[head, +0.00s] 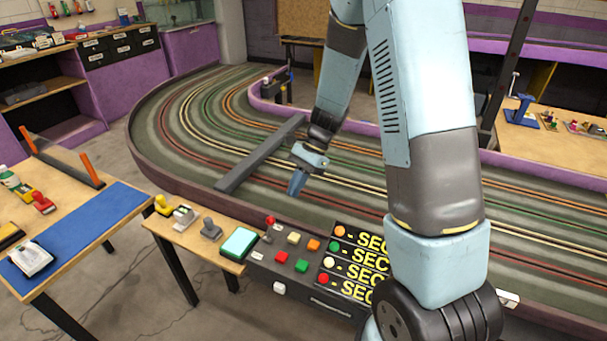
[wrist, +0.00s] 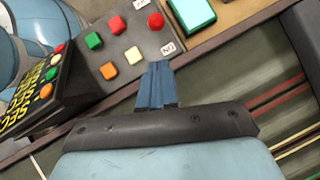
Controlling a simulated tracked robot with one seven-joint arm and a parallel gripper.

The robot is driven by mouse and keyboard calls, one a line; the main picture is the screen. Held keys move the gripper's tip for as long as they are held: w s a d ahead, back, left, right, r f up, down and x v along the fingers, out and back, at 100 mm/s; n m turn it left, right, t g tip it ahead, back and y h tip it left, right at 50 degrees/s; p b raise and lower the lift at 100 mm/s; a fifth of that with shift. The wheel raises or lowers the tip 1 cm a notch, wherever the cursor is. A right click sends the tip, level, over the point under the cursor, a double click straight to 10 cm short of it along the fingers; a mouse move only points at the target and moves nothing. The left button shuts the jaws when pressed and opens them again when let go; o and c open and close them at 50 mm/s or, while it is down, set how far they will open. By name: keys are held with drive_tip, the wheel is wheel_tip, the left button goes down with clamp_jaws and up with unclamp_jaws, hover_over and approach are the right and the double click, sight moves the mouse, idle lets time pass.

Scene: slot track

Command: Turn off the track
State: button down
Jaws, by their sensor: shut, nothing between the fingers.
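The slot track (head: 190,130) curves behind a dark control panel (head: 262,262). My gripper (head: 296,186) is shut and empty, above the track's near side behind the panel. I see no contact.
A sloped sign panel (head: 352,262) with round coloured buttons and "SEC" lettering stands right of the buttons. A teal-topped box (head: 239,243) and several controllers sit on the small table at left. A grey bar (head: 260,155) spans the track. A blue mat (head: 80,235) lies on the left table.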

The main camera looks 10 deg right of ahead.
sight(269, 230)
drive_tip(key=s+a+f, duration=0.2)
drive_tip(key=a+f, duration=0.1)
drive_tip(key=shift+s+a+f, duration=0.1)
drive_tip(key=shift+a+f, duration=0.05)
drive_tip(key=shift+a, duration=0.1)
drive_tip(key=shift+s+a+f, duration=0.3)
drive_tip(key=shift+s+a, duration=0.05)
drive_tip(key=shift+a, duration=0.25)
